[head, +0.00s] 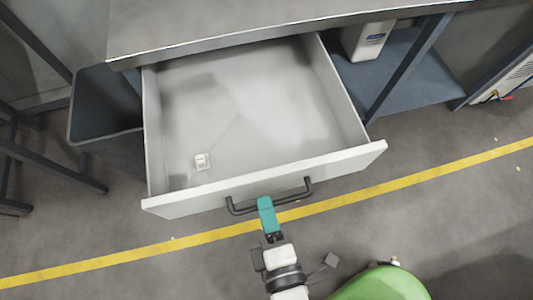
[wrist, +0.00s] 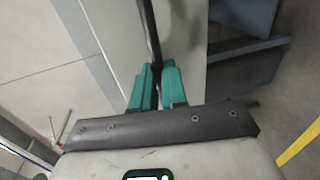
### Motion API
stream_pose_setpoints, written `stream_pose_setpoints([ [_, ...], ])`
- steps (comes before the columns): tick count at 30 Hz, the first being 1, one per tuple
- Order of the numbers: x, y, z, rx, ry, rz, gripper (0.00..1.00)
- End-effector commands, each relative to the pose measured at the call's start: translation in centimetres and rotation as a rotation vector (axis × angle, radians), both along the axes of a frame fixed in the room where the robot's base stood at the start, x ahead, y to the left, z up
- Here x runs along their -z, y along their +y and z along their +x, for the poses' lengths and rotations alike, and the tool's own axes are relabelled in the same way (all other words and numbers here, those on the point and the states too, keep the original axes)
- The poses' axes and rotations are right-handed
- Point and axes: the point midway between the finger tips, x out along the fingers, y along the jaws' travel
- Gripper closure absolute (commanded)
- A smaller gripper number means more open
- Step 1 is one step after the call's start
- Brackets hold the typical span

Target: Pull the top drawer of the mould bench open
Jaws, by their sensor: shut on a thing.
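The top drawer (head: 264,177) of the mould bench (head: 210,25) is pulled far out, and its light grey interior shows in the head view. The dark bar handle (head: 295,196) is on the drawer front. My gripper (head: 266,203) has teal fingers and is shut on the handle near its middle. In the wrist view the teal fingertips (wrist: 156,74) close around the dark handle bar (wrist: 151,30), beside the pale drawer front (wrist: 184,35).
A dark grey bin (head: 105,105) stands left of the drawer. A white container (head: 368,40) sits on the blue-grey shelf (head: 408,80) at right. Dark metal legs stand at far left. A yellow line (head: 440,172) crosses the open grey floor in front.

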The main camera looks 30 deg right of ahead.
Motion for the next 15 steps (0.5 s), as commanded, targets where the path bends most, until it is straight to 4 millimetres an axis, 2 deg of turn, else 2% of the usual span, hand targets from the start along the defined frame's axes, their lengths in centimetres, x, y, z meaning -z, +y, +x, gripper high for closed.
stream_pose_setpoints([
  [1, 0.10, -0.02, -0.02, 0.000, 0.002, 0.000, 1.00],
  [2, 0.11, -0.02, -0.01, 0.000, 0.002, 0.000, 0.86],
  [9, 0.06, -0.01, 0.02, 0.000, 0.001, -0.001, 0.63],
  [15, 0.03, 0.00, 0.03, 0.000, 0.000, 0.000, 0.62],
])
